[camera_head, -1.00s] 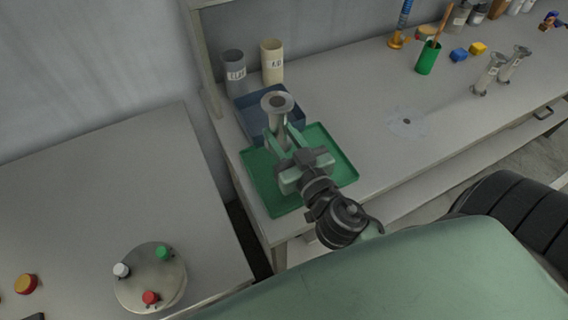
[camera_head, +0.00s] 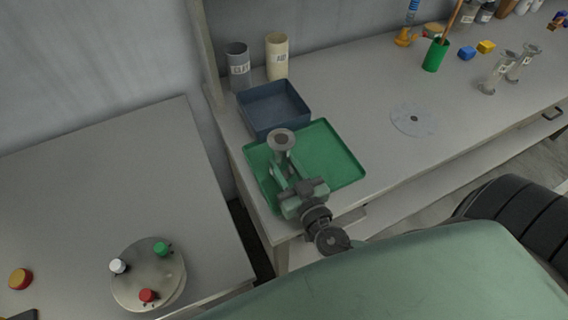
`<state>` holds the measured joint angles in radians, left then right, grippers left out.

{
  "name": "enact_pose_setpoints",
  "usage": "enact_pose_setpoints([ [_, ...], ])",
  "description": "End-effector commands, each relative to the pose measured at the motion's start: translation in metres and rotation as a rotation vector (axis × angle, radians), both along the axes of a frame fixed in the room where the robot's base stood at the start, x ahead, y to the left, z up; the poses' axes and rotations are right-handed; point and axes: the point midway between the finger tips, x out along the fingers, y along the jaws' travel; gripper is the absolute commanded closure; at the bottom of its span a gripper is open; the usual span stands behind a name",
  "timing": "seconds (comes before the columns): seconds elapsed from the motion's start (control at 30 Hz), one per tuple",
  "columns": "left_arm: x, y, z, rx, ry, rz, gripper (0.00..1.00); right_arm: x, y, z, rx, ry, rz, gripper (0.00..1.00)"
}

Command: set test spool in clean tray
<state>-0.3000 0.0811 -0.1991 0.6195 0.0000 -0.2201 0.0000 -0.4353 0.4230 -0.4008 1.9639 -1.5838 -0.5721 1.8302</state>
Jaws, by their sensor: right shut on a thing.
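The test spool (camera_head: 281,141) is a grey metal spool with a wide round flange on top. My right gripper (camera_head: 283,172) is shut on it and holds it upright over the left part of the green tray (camera_head: 335,153). I cannot tell whether the spool's lower end touches the tray, because the gripper hides it. A blue tray (camera_head: 273,106) stands just behind the green one and looks empty. I cannot read which tray is marked clean. My left gripper is not in view.
Cylinders labelled CLAY (camera_head: 238,67) and AID (camera_head: 277,56) stand behind the blue tray. A round lid with coloured knobs (camera_head: 148,275) is on the left table.

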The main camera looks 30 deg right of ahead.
Motion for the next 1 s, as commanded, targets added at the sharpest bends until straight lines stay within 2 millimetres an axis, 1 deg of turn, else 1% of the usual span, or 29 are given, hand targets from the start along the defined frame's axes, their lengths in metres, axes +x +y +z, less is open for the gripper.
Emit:
enact_pose_setpoints([
  [0.27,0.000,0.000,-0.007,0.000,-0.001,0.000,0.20,0.000,0.000,-0.004,-0.001,-0.001,0.000,1.00],
  [0.3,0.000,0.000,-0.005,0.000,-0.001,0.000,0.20,0.000,0.000,-0.003,-0.002,0.000,0.000,0.59],
  [0.33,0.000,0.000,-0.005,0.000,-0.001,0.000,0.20,0.000,0.000,-0.003,-0.002,0.000,0.000,0.51],
  [0.37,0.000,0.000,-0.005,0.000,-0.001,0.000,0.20,0.000,0.000,-0.003,-0.002,0.000,0.000,0.46],
  [0.63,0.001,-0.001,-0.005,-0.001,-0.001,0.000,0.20,0.000,0.000,-0.002,-0.001,0.001,0.000,0.46],
  [0.77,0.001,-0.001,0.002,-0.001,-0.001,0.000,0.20,0.000,0.000,0.003,-0.001,0.001,0.000,0.46],
  [0.87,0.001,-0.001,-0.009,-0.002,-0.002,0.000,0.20,-0.013,0.001,-0.005,0.000,0.004,0.002,0.46],
  [1.0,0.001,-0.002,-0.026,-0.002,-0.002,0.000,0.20,-0.044,0.002,-0.006,-0.001,0.005,0.002,0.46],
])
